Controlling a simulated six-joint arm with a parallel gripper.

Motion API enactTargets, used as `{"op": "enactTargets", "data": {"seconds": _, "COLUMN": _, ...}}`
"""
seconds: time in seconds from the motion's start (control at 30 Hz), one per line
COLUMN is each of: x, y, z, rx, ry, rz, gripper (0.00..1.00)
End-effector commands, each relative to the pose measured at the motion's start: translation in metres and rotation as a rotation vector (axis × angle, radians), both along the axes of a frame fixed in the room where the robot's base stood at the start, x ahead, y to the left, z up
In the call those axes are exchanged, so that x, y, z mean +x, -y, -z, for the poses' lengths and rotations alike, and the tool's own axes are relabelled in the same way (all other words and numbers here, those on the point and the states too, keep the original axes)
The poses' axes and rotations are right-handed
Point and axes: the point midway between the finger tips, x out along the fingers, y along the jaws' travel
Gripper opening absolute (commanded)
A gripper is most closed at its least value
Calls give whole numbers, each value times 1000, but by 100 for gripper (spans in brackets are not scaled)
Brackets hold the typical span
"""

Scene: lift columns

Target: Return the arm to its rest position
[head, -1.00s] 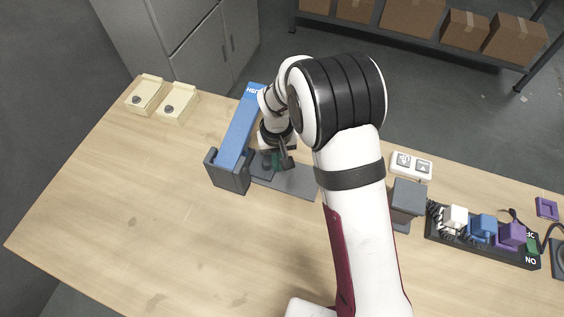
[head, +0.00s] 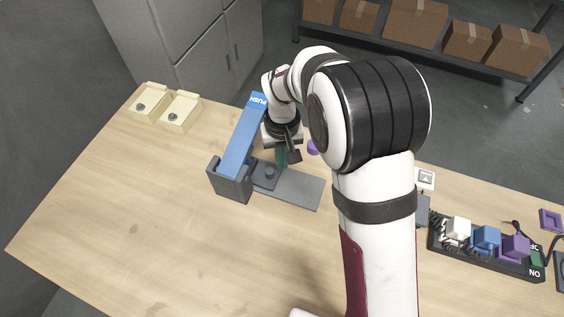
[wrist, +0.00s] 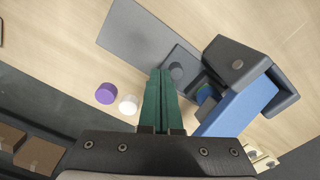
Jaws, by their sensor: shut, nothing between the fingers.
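My gripper (head: 281,160) is shut and empty, its dark green fingers pressed together above a grey press device. In the wrist view the closed fingers (wrist: 161,88) point toward a dark pad with a round knob (wrist: 178,72). They appear apart from it. The device has a blue lever (head: 243,138) marked PUSH, a dark grey upright block (head: 230,182) and a flat grey plate (head: 296,187). The lever also shows close to the right of the fingers in the wrist view (wrist: 242,106). My arm reaches across the table from the front.
A purple disc (wrist: 107,93) and a white disc (wrist: 128,104) lie left of the fingers in the wrist view. Cream boxes (head: 180,112) stand at the table's back left. A power strip with plugs (head: 487,247) lies at right. The left front table is clear.

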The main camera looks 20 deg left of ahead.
Motion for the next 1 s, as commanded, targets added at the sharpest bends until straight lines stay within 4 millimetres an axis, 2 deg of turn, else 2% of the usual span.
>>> {"op": "enactTargets", "data": {"seconds": 0.37, "x": 0, "y": 1, "z": -1, "rx": 0, "ry": 0, "rz": 2, "gripper": 0}}
{"op": "enactTargets", "data": {"seconds": 0.43, "x": 0, "y": 11, "z": -13, "rx": 5, "ry": 1, "rz": 37, "gripper": 0}}
{"op": "enactTargets", "data": {"seconds": 0.47, "x": -2, "y": 22, "z": -23, "rx": 8, "ry": -1, "rz": 72, "gripper": 0}}
{"op": "enactTargets", "data": {"seconds": 0.5, "x": -7, "y": 43, "z": -42, "rx": 16, "ry": -4, "rz": 136, "gripper": 0}}
{"op": "enactTargets", "data": {"seconds": 0.57, "x": -26, "y": 83, "z": -75, "rx": 30, "ry": -15, "rz": 273, "gripper": 0}}
{"op": "enactTargets", "data": {"seconds": 0.6, "x": -45, "y": 113, "z": -96, "rx": 40, "ry": -26, "rz": 378, "gripper": 0}}
{"op": "enactTargets", "data": {"seconds": 0.63, "x": -62, "y": 132, "z": -109, "rx": 50, "ry": -33, "rz": 457, "gripper": 0}}
{"op": "enactTargets", "data": {"seconds": 0.7, "x": -106, "y": 169, "z": -130, "rx": 72, "ry": -51, "rz": 626, "gripper": 0}}
{"op": "enactTargets", "data": {"seconds": 0.73, "x": -124, "y": 180, "z": -134, "rx": 81, "ry": -59, "rz": 692, "gripper": 0}}
{"op": "enactTargets", "data": {"seconds": 0.8, "x": -162, "y": 197, "z": -139, "rx": 102, "ry": -73, "rz": 824, "gripper": 0}}
{"op": "enactTargets", "data": {"seconds": 0.9, "x": -199, "y": 207, "z": -137, "rx": 123, "ry": -90, "rz": 948, "gripper": 0}}
{"op": "enactTargets", "data": {"seconds": 1.0, "x": -215, "y": 209, "z": -134, "rx": 134, "ry": -98, "rz": 1003, "gripper": 0}}
